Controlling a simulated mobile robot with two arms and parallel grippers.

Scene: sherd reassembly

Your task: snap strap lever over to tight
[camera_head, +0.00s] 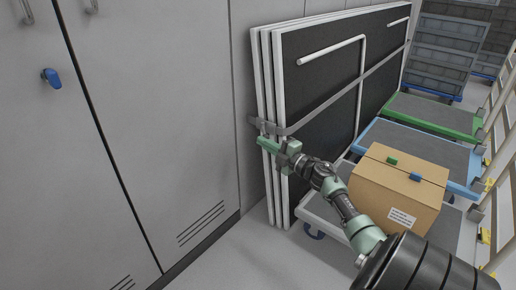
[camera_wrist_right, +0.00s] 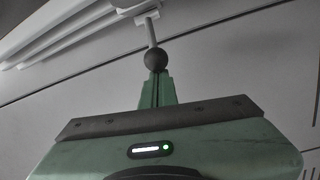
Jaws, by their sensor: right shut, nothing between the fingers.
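A grey strap (camera_head: 318,107) runs around a stack of dark panels with white edges (camera_head: 320,75) leaning at the cabinets. Its buckle (camera_head: 268,127) is at the stack's near edge. In the right wrist view the lever shows as a thin light rod with a dark ball knob (camera_wrist_right: 155,59). My right gripper (camera_head: 264,143) is just below the buckle in the head view. In the right wrist view its fingers (camera_wrist_right: 156,82) are shut and empty, with their tips at the knob; whether they touch it I cannot tell. My left gripper is out of view.
Grey cabinets (camera_head: 165,80) stand on the left, with a blue handle (camera_head: 51,76). A cardboard box (camera_head: 398,188) sits on a cart at the right. A blue-edged cart (camera_head: 425,146), a green-edged cart (camera_head: 435,112) and grey crates (camera_head: 445,50) stand behind. Floor shows in front.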

